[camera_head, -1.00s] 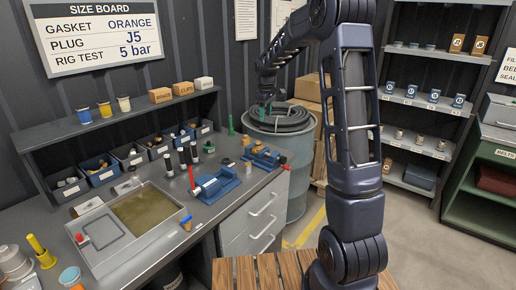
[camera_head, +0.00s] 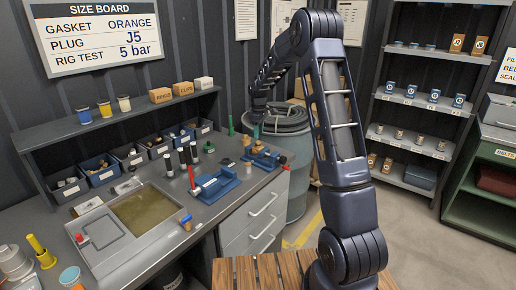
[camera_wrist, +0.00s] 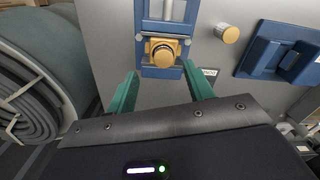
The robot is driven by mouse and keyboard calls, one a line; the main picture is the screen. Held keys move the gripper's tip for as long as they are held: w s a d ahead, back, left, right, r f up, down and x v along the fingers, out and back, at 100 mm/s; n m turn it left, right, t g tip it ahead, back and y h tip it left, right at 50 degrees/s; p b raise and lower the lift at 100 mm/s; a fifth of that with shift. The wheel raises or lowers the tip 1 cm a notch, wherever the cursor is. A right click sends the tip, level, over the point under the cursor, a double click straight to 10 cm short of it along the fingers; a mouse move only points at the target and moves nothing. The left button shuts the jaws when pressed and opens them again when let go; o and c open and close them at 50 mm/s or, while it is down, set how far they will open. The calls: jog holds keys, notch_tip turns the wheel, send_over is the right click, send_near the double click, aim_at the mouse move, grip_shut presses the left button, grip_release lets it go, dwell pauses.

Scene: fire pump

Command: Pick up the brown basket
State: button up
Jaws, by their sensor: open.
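I cannot make out a brown basket in either view. My gripper (camera_wrist: 161,72) is open, its two green fingers apart and empty in the wrist view. Just ahead of the fingertips is a brass-coloured round piece (camera_wrist: 163,52) at a blue vise-like fixture (camera_wrist: 163,12). I cannot tell whether the fingertips touch anything. A small tan cylinder (camera_wrist: 228,33) stands to the right of it on the grey bench. In the head view my gripper (camera_head: 239,122) is small, above the bench's far right end, partly hidden.
Another blue vise (camera_wrist: 284,52) is at the right in the wrist view. A drum with a coiled hose (camera_head: 287,120) stands beyond the bench (camera_head: 225,212). A shallow tray (camera_head: 95,225) and several parts bins (camera_head: 100,172) occupy the bench. Shelves (camera_head: 415,105) stand at the right.

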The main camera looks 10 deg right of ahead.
aim_at(258, 142)
jog(key=f, duration=0.5)
jog(key=shift+s+a, duration=0.15)
jog(key=shift+s, duration=0.05)
jog(key=c, duration=1.1)
